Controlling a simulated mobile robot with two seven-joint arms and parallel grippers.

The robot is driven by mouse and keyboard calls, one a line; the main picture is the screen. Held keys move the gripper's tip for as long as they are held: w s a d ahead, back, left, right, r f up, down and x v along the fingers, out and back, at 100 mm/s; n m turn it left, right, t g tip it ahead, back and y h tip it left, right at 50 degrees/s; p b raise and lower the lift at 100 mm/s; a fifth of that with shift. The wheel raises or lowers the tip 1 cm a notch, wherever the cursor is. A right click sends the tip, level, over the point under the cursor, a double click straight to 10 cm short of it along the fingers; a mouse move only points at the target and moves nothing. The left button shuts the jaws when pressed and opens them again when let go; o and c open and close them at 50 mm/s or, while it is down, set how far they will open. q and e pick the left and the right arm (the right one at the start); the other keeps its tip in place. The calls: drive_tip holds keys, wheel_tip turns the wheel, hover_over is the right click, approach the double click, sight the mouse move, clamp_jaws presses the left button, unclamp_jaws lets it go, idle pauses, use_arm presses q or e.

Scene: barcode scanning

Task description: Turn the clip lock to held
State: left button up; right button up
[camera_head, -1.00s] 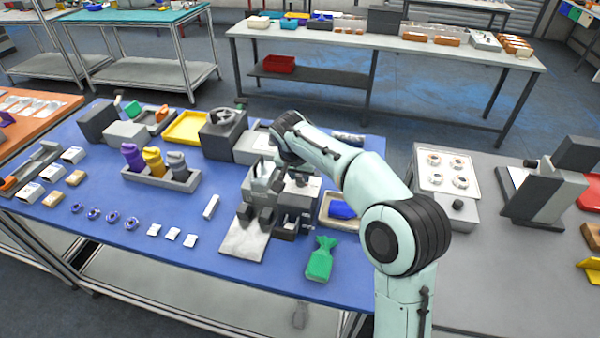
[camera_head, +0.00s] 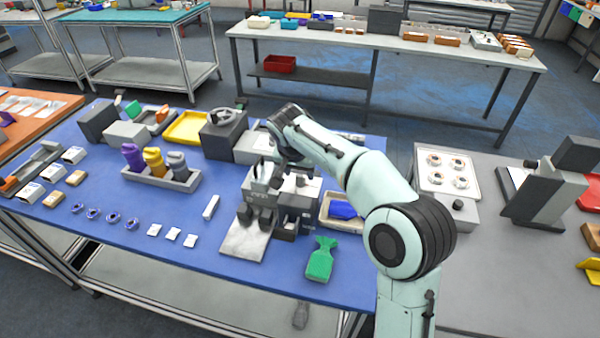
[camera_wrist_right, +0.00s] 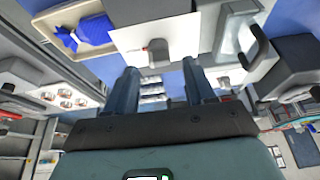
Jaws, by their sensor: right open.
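My right gripper (camera_wrist_right: 160,70) is open, its two dark fingers apart with nothing gripped. In the head view it is over the grey machine (camera_head: 292,222) on the blue table, and my wrist partly hides that machine. In the wrist view a pale box-like surface (camera_wrist_right: 190,35) lies beyond the fingertips. A small dark lever with a red mark (camera_wrist_right: 157,50) is on it, in line with the gap between the fingers. It may be the clip lock; I cannot read its setting. My left gripper is in neither current view.
A green bag (camera_head: 320,260) lies right of the machine's pale plate (camera_head: 245,238). A tray (camera_head: 326,220) with a blue bag (camera_head: 343,211) stands close to my arm. A holder (camera_head: 160,180) with coloured bottles stands left. The blue table's front middle (camera_head: 190,258) is clear.

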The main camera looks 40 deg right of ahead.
drive_tip(key=p+v, duration=0.1)
drive_tip(key=v, duration=1)
drive_tip(key=shift+a, duration=0.1)
